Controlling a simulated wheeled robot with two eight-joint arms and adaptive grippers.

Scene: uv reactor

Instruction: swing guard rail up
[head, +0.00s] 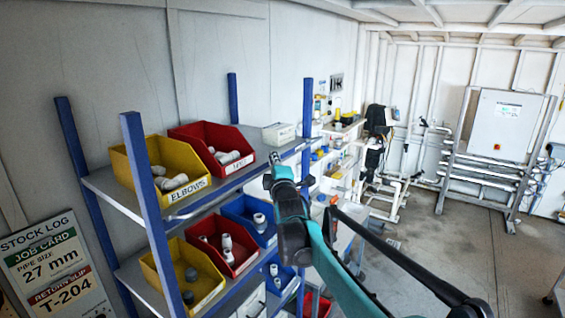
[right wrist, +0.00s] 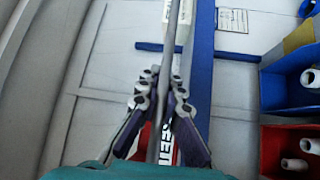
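In the right wrist view a thin grey bar, which looks like the guard rail (right wrist: 172,32), runs lengthwise through the middle of the picture. It passes between the two fingers of my right gripper (right wrist: 163,95), which look closed in on it from both sides. In the head view my right gripper (head: 281,176) is at the front edge of the upper shelf (head: 255,170), at its right part. I cannot make out the rail clearly there, and the fingers are small. My left gripper is not in view.
The blue-posted rack (head: 150,190) holds a yellow elbows bin (head: 190,185), a red bin (head: 240,150) and more bins below. A blue post (right wrist: 196,100) stands close right of my right gripper. Open floor (head: 425,240) lies to the right; a grey cabinet (head: 495,122) stands behind.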

